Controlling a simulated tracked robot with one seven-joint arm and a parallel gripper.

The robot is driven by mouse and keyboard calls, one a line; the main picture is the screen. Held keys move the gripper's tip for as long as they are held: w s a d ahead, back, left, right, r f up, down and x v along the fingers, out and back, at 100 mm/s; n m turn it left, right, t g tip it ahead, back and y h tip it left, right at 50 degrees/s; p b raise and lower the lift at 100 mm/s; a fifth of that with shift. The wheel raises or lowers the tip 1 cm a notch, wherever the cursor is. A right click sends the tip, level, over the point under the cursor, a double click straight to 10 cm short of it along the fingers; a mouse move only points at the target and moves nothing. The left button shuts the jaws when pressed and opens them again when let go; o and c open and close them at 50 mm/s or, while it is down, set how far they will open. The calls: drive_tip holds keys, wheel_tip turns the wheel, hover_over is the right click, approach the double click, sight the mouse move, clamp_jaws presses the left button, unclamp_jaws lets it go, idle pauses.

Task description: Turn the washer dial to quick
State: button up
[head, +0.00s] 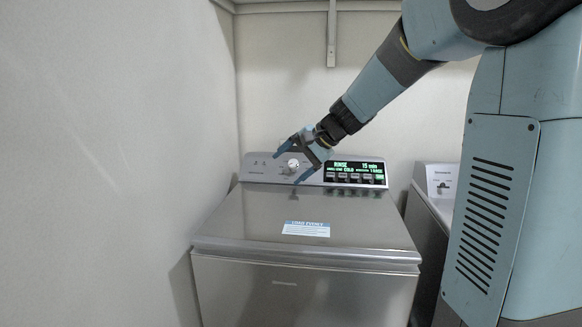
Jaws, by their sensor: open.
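The washer (260,215) stands in the middle of the head view, grey, with its lid closed. Its control panel (258,171) is at the back. The round dial (292,164) sits on the panel left of the lit display (354,171), which reads RINSE, COLD and 15 min. My gripper (287,166) is open at the panel, one finger above left of the dial and the other below right of it. The dial shows between the fingers. I cannot tell whether the fingers touch it, and the dial's pointer is too small to read.
A second machine (436,185) stands to the right, partly hidden by my body. A wall is close on the left, and another is behind the washer. A shelf bracket (331,35) hangs above. The closed lid has a label (306,229) and is otherwise clear.

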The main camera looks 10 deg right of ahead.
drive_tip(key=w+d+f+m+t+y, duration=0.1)
drive_tip(key=w+f+m+t+y, duration=0.2)
drive_tip(key=w, duration=1.1)
drive_tip(key=m+t+h, duration=0.1)
drive_tip(key=m+t, duration=0.6)
drive_tip(key=m, duration=0.6)
approach(298, 166)
drive_tip(key=shift+s, duration=0.7)
drive_tip(key=shift+w+f, duration=0.1)
drive_tip(key=shift+w, duration=0.1)
drive_tip(key=x, duration=1.3)
drive_tip(key=shift+w, duration=0.2)
drive_tip(key=shift+c, duration=0.2)
